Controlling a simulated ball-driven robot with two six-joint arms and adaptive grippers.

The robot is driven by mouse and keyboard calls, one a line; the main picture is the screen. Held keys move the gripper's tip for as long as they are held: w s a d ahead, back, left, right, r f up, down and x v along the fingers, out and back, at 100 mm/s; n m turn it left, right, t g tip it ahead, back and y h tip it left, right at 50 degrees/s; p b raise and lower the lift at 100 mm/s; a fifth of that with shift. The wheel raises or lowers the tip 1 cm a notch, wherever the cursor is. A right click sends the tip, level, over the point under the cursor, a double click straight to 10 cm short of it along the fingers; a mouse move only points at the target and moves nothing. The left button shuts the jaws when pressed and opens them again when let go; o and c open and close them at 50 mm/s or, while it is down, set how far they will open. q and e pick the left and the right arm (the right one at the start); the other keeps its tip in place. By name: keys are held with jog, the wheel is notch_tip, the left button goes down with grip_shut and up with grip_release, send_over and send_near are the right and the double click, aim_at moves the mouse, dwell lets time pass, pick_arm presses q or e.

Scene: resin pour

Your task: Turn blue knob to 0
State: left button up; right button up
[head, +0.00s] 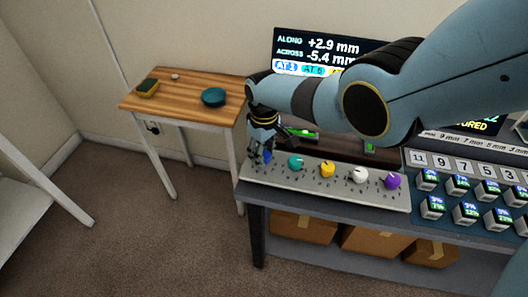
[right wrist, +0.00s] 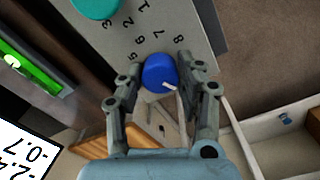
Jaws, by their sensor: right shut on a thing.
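The blue knob (right wrist: 160,73) sits at the left end of the grey knob panel, where it also shows in the head view (head: 267,157). My right gripper (right wrist: 158,80) is shut on it, one finger on each side; it shows in the head view (head: 263,152) too. The knob's white pointer line points toward the lower right in the right wrist view. Digits 5, 6, 7 and 8 show on the panel around the knob; I see no 0 there, and part of the dial is hidden. My left gripper is not in view.
Teal (head: 296,162), yellow (head: 327,170), white (head: 360,176) and purple (head: 392,181) knobs stand in a row on the panel (head: 310,182). A screen (head: 300,52) behind is partly covered by my right arm. A wooden side table (head: 180,97) stands to the left.

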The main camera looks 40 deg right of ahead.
jog(key=n, duration=0.4)
jog(key=shift+n, duration=2.2)
jog(key=o, duration=1.1)
jog(key=shift+o, duration=0.2)
notch_tip(320, 180, up, 12)
